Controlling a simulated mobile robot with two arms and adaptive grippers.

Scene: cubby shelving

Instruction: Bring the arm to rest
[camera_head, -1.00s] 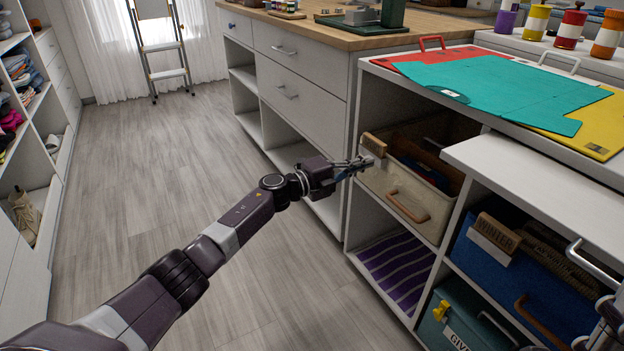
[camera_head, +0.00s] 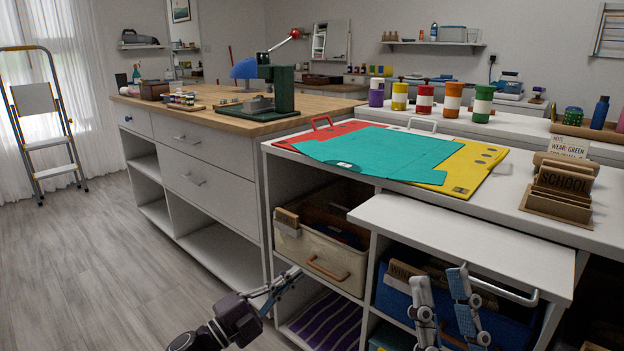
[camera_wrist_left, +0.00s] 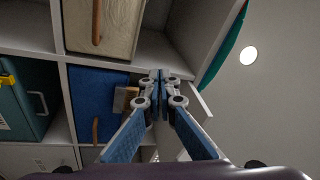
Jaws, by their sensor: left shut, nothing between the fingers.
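My left gripper (camera_head: 277,286) is at the bottom centre of the head view, in front of the shelving and below the beige bin (camera_head: 305,250). It is empty. In the left wrist view its blue-padded fingers (camera_wrist_left: 160,78) are together at the tips, with nothing between them. My right gripper (camera_head: 447,300) is at the lower right of the head view, in front of the blue bin (camera_head: 508,330). Its two fingers stand apart, with nothing seen between them. Most of my left arm is outside the head view.
The cubby unit has a white pull-out board (camera_head: 470,235) jutting forward at right. A purple striped cloth (camera_head: 328,322) lies in a lower cubby. Teal, red and yellow sheets (camera_head: 380,150) lie on top. A stepladder (camera_head: 45,130) stands far left. The floor (camera_head: 90,260) at left is clear.

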